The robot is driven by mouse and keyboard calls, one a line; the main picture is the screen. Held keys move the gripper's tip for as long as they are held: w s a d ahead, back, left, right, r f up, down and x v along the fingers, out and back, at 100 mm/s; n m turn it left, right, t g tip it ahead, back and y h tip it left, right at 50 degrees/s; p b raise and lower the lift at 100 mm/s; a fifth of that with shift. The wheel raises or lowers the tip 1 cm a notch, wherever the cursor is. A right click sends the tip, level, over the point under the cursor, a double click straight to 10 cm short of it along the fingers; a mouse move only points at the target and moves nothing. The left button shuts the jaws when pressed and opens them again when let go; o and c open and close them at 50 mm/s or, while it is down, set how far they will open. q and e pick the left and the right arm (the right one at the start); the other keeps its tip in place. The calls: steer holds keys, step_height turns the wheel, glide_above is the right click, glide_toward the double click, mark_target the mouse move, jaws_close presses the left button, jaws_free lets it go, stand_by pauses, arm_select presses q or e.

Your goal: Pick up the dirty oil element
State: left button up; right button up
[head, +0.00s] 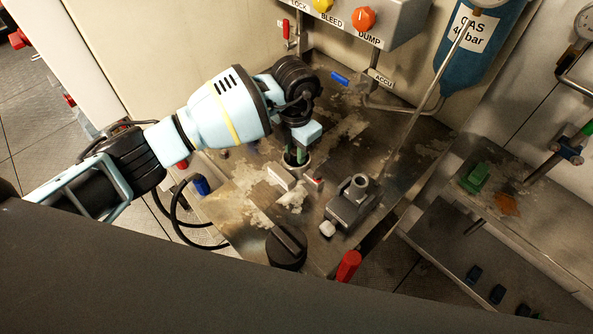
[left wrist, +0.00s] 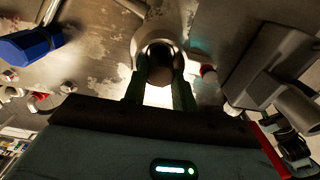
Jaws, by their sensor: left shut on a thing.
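My left gripper (head: 296,157) points down at a pale round housing (head: 304,166) on the worn metal bench top. In the left wrist view the two dark green fingers of my left gripper (left wrist: 160,88) reach to the mouth of that housing (left wrist: 143,40). They are shut on a dark, round-topped thing (left wrist: 160,58), which appears to be the dirty oil element. It sits in or at the housing's mouth; its lower part is hidden, so I cannot tell how deep it is. In the head view the fingers hide the element. My right gripper is not in view.
A grey block with a round port (head: 351,203) stands right of the housing. A black knob (head: 287,247) and a red handle (head: 348,266) are at the front. A blue cap (head: 201,186) is at left. A control box (head: 375,22) overhangs the back.

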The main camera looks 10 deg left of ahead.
arm_select(q)
steer(key=shift+r, duration=0.15)
steer(key=shift+r, duration=0.6)
step_height(320, 180, up, 17)
steer(key=shift+f, duration=0.2)
stand_by(0.3)
